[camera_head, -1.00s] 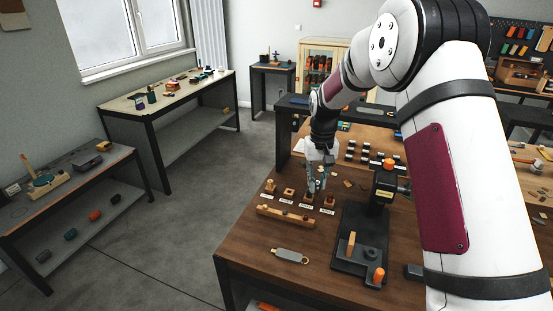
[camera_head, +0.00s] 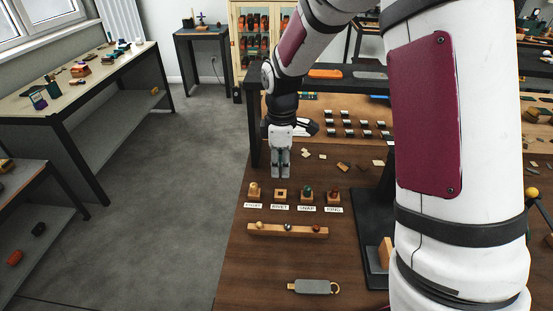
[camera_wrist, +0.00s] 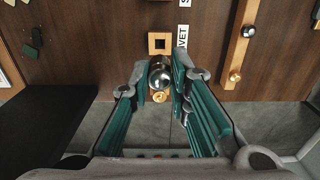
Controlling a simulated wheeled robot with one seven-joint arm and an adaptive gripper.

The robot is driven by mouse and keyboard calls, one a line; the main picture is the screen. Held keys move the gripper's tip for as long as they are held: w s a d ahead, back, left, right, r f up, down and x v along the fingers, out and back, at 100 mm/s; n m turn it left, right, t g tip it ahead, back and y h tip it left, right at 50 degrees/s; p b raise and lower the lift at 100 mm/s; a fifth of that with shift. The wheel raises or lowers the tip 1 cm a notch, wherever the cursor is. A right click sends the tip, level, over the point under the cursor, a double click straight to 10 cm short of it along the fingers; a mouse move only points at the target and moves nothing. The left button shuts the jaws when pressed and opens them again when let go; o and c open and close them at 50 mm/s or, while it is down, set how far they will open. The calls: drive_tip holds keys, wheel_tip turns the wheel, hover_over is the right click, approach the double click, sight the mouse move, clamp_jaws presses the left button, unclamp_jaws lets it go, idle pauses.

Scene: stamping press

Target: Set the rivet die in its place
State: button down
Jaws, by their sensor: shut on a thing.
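My gripper (camera_head: 280,175) is shut on the rivet die (camera_wrist: 160,73), a shiny steel piece between the teal-padded fingers in the wrist view. The die can hardly be made out in the head view. The gripper points down, above and behind the row of holders. The rivet place is a small wooden block with an empty square hole (camera_head: 280,194), labelled RIVET. It also shows in the wrist view (camera_wrist: 151,43), just beyond the die and apart from it.
Left of the rivet block stands a holder with a brass die (camera_head: 254,191). To the right are the snap holder (camera_head: 306,194) and ring holder (camera_head: 334,195), both filled. A wooden rail (camera_head: 275,230) lies in front. A grey tagged tool (camera_head: 313,287) lies nearer.

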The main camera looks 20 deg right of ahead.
sight(281, 180)
idle(0.4)
drive_tip(key=shift+f+b, duration=0.55)
drive_tip(key=shift+f, duration=1.7)
drive_tip(key=shift+f, duration=0.25)
drive_tip(key=shift+f, duration=0.7)
drive_tip(key=shift+f, duration=0.35)
drive_tip(key=c, duration=1.4)
unclamp_jaws()
wheel_tip(281, 180, up, 12)
drive_tip(key=shift+r, duration=0.1)
